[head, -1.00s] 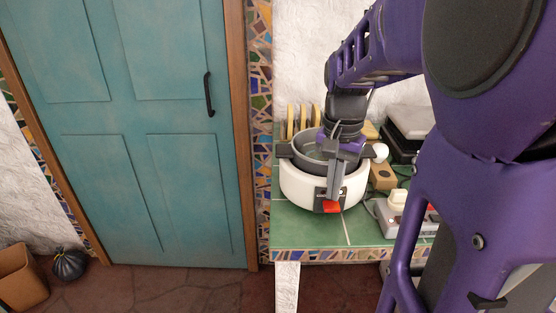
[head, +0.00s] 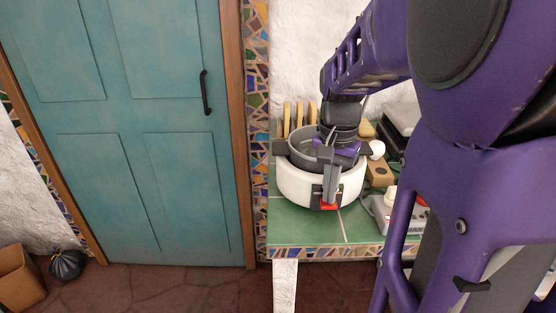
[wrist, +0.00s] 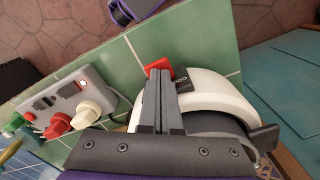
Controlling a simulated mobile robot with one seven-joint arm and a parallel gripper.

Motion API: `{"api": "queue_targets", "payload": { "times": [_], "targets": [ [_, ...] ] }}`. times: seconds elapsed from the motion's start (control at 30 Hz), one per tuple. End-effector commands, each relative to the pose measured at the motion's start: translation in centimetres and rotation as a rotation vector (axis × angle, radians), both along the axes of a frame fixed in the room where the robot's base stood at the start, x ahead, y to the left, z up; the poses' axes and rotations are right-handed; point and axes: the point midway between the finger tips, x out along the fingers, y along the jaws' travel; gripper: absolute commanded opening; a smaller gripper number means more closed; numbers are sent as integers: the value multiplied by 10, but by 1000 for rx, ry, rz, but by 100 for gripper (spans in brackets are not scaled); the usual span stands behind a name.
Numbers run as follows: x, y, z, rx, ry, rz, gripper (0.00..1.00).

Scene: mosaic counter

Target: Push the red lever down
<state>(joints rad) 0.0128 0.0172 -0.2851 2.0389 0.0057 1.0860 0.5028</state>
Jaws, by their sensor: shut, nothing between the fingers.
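The red lever (head: 328,207) sits low on the front of a white rice cooker (head: 293,187), which stands on the green tiled counter. A grey pot (head: 303,158) is set in the top of the cooker. My gripper (head: 329,203) is shut and empty, pointing down in front of the cooker, with its tips at the lever. In the wrist view, the shut fingertips (wrist: 159,72) overlap the near part of the red lever (wrist: 158,66). I cannot tell whether they touch it. The black panel beside the lever is partly hidden by the fingers.
Yellow-edged upright pieces (head: 299,115) are behind the cooker. A teal door (head: 130,130) is at left.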

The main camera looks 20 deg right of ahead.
Motion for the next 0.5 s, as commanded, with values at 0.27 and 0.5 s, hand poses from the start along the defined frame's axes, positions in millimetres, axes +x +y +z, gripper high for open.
{"api": "queue_targets", "payload": {
  "times": [0.27, 0.5],
  "targets": [
    [0, 0, -9, 0, 1, 0, 0],
    [0, 0, -9, 0, 1, 0, 0]
  ]
}}
